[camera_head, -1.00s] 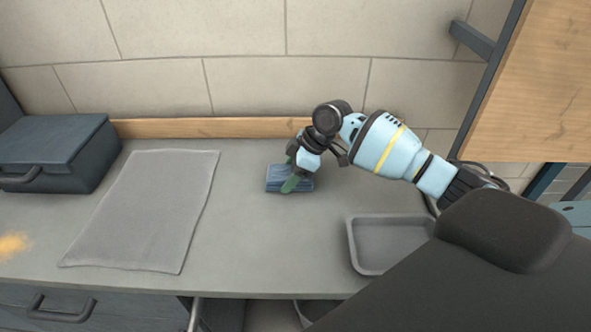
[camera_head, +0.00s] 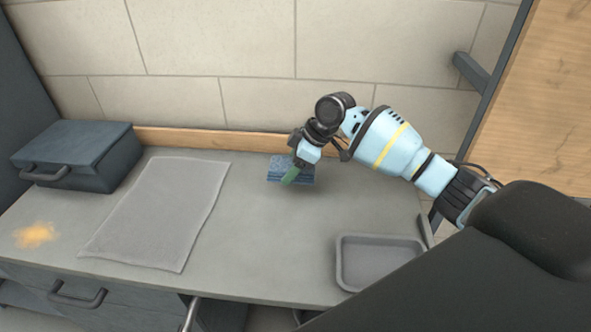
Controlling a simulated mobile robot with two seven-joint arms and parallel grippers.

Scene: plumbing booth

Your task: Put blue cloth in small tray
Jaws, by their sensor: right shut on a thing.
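The blue cloth (camera_head: 281,170), a folded square, is near the back middle of the counter. I cannot tell whether the cloth is clear of the counter. The small tray (camera_head: 346,284), grey and shallow with a raised rim, stands at the front right of the counter. It looks empty, and my dark arm link hides its right part. The tray is to the right of and nearer than my gripper. My left gripper is out of view.
A grey mat (camera_head: 160,212) lies flat at the left of the counter. A dark case (camera_head: 78,155) with a handle stands at the back left. An orange powdery patch (camera_head: 35,235) is at the front left. Bare counter (camera_head: 265,240) lies between mat and tray.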

